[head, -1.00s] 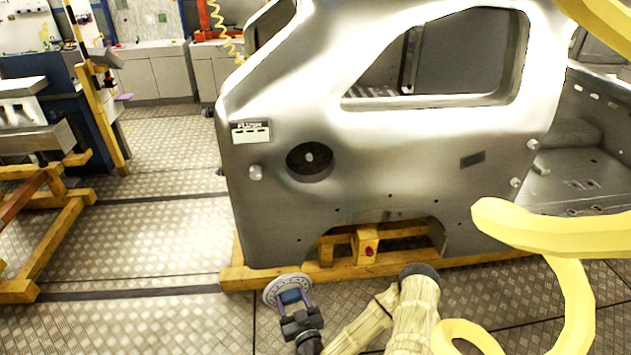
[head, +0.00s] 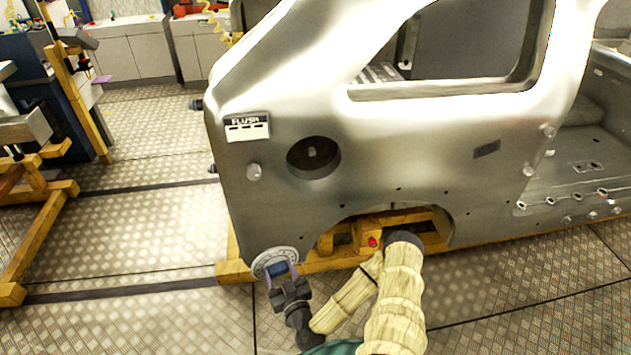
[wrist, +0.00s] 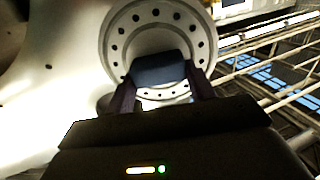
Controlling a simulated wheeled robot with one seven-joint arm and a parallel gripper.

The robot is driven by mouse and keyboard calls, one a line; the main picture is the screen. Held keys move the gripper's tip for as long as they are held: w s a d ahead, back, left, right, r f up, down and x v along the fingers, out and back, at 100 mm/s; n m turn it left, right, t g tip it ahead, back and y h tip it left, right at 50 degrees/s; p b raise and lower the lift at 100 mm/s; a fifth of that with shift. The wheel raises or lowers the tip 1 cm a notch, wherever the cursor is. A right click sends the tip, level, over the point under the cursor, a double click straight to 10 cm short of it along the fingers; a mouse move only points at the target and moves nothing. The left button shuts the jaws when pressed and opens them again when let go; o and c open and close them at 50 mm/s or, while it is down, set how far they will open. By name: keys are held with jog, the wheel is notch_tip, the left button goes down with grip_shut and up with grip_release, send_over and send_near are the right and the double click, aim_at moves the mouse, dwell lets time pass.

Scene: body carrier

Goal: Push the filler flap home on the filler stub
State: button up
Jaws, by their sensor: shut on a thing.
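My gripper (head: 286,278) is shut on the filler flap, a round pale disc (head: 262,262) with a ring of holes and a dark blue grip block. In the wrist view the flap (wrist: 117,37) fills the upper middle, and the fingers (wrist: 160,88) clasp the blue block from both sides. The flap is tilted and held low in front of the car body, below the filler opening. The filler stub (head: 312,153) is a small light knob inside the dark round recess (head: 326,170) in the body side. The flap and the stub are apart.
The silver car body (head: 420,150) stands on a yellow frame (head: 236,271). A label reading FLUSH (head: 247,127) sits left above the recess. A yellow stand (head: 40,235) is at the left. The floor between is clear.

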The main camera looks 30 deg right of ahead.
jog(key=shift+s+d+r, duration=0.2)
jog(key=shift+s, duration=0.1)
jog(key=w+d+r+n+h+p, duration=0.1)
jog(key=w+d+r+p, duration=0.3)
jog(key=d+r, duration=0.4)
jog(key=w+d+r+n+h+p, duration=0.1)
jog(key=w+d+r+h+p, duration=0.2)
jog(key=d+r, duration=0.4)
notch_tip(320, 180, up, 6)
jog(key=shift+w+d+r+n+g+h+p, duration=0.25)
jog(key=shift+w+d+n+g+h+p, duration=0.15)
jog(key=shift+w+h, duration=0.2)
jog(key=shift+b, duration=0.35)
jog(key=shift+b+x, duration=0.55)
jog(key=shift+x, duration=1.9)
jog(key=shift+b+x, duration=0.75)
jog(key=shift+x, duration=0.8)
